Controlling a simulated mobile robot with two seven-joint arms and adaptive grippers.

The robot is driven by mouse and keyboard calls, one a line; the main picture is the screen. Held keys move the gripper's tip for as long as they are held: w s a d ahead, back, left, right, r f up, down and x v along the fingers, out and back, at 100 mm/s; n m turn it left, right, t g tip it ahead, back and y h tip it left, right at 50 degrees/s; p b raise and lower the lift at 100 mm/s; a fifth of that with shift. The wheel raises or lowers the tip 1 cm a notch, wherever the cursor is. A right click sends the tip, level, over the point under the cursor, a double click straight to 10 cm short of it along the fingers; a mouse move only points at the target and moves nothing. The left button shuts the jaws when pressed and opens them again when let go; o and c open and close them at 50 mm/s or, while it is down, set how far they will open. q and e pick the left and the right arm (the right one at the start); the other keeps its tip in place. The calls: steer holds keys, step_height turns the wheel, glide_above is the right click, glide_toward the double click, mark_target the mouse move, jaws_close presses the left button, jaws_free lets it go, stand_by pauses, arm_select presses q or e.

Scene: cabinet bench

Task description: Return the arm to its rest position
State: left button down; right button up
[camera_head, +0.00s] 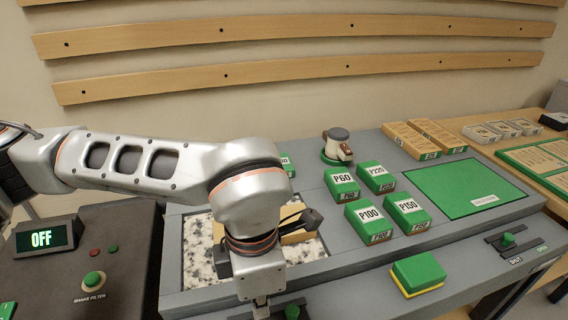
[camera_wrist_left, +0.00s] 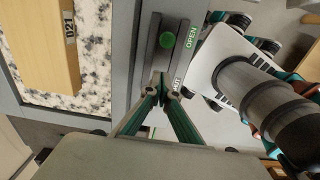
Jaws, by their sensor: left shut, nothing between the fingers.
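My left arm comes in from the left in the head view and bends down over the front of the bench. My left gripper (camera_head: 262,306) is low at the bench's front edge, partly cut off by the picture's bottom. In the left wrist view the fingertips (camera_wrist_left: 165,88) are together with nothing between them. They are close to a slide switch with a green knob (camera_wrist_left: 167,40) and an OPEN label; I cannot tell whether they touch it. The knob also shows beside the gripper in the head view (camera_head: 292,311). My right gripper is not in view.
A speckled stone panel (camera_head: 198,250) holds a wooden block (camera_wrist_left: 48,45), partly behind my arm. Green P-labelled blocks (camera_head: 370,215), a sander (camera_head: 337,146) and a green mat (camera_head: 455,186) lie to the right. A green-yellow pad (camera_head: 418,272) is at the front. An OFF display (camera_head: 42,238) stands left.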

arm_select(q)
step_height(320, 180, up, 3)
steer(key=shift+r+p, duration=0.15)
steer(key=shift+p, duration=0.5)
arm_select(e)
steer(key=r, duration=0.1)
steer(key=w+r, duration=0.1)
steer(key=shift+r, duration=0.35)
